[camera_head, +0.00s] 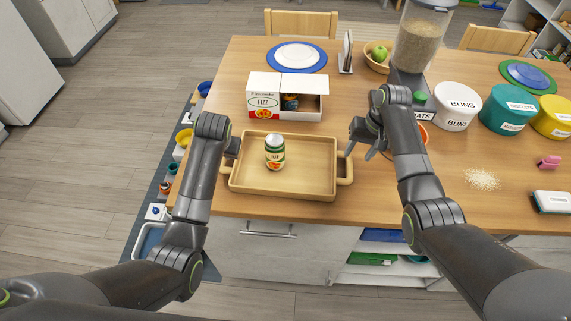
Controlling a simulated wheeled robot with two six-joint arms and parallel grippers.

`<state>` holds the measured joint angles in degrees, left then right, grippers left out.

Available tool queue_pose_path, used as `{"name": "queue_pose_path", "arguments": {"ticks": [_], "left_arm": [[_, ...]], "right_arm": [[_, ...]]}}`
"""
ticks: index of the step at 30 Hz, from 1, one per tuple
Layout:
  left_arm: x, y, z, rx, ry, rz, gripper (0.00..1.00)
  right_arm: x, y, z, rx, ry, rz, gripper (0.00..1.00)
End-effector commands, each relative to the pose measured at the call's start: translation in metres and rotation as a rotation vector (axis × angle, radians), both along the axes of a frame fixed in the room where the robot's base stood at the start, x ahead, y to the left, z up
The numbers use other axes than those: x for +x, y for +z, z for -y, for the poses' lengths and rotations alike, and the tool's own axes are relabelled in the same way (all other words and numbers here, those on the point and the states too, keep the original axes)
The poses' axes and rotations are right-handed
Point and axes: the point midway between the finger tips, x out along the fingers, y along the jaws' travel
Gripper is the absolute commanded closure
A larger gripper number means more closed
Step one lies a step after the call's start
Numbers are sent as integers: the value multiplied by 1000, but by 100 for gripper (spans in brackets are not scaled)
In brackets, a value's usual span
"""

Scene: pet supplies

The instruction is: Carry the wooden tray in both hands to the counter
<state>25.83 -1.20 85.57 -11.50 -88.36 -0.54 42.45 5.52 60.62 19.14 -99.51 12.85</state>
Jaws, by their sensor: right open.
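The wooden tray (310,190) lies on the wooden table near its front edge, with a handle at each short end. My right gripper (359,153) is open and empty, just beyond and above the tray's right handle. My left gripper (233,150) is by the tray's left end, mostly hidden behind my own arm; its fingers cannot be made out.
A red and white box (272,97) stands behind the tray. A food dispenser (418,45), a white BUNS tub (457,106) and a teal tub (508,109) stand at the right. Spilled crumbs (482,179) lie at the right front. A white cabinet (78,22) stands at the far left, across open floor.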

Motion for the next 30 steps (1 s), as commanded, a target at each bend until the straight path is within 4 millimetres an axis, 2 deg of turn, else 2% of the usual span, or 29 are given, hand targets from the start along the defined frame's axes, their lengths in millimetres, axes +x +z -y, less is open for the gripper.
{"name": "queue_pose_path", "arguments": {"ticks": [6, 13, 27, 30], "left_arm": [[13, -31, -6, 2, 1, -3, 74], [22, -51, -9, 1, 1, -2, 74], [25, -57, -10, 0, 1, 0, 74], [25, -57, -10, 0, 1, 0, 87]], "right_arm": [[-1, -34, -7, 0, 2, -4, 54], [0, -55, -11, 0, 1, -2, 54], [1, -62, -13, 0, 1, 0, 54], [1, -62, -13, 0, 1, 0, 67]]}}
